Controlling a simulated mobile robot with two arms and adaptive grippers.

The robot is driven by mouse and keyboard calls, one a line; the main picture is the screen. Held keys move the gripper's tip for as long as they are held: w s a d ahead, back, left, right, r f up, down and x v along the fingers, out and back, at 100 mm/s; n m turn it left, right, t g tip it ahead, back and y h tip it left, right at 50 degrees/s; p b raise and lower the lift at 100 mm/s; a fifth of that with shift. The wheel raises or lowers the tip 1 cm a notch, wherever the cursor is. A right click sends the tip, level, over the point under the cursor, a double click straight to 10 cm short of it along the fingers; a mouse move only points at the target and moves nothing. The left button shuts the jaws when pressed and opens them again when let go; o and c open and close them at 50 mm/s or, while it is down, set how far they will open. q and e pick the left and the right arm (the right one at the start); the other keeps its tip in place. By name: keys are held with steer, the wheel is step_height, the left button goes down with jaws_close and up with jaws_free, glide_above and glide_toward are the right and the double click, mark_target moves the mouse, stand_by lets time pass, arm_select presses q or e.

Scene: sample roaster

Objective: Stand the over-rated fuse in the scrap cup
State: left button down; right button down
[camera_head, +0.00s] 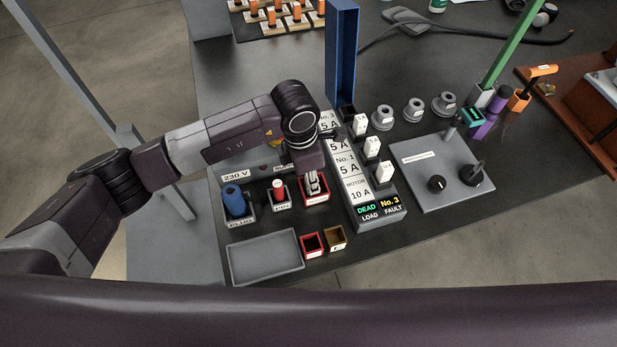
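My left gripper (314,187) points down over a small red-edged box (315,202) left of the fuse panel (382,216). Its fingertips are at the box opening, and I cannot tell whether they are shut or hold anything. The panel has white fuse carriers (371,147) along its right side, labels reading 5 A and 10 A, and lit words DEAD and No.3. A dark opening (346,112) shows at the panel's far end. A red cup (313,244) and a brown cup (335,237) stand in front; their markings are too small to read. I cannot pick out the over-rated fuse.
A grey tray (265,257) lies at the near left, with a blue plug (234,201) and a red button (278,189) behind it. A tall blue channel (342,50) rises behind the panel. A grey control plate (436,170) lies right. Orange-topped pieces (275,20) stand at the back.

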arm_select(q)
steer(key=c, duration=1.7)
jaws_free()
steer(key=shift+f, duration=0.4)
steer(key=shift+o, duration=0.2)
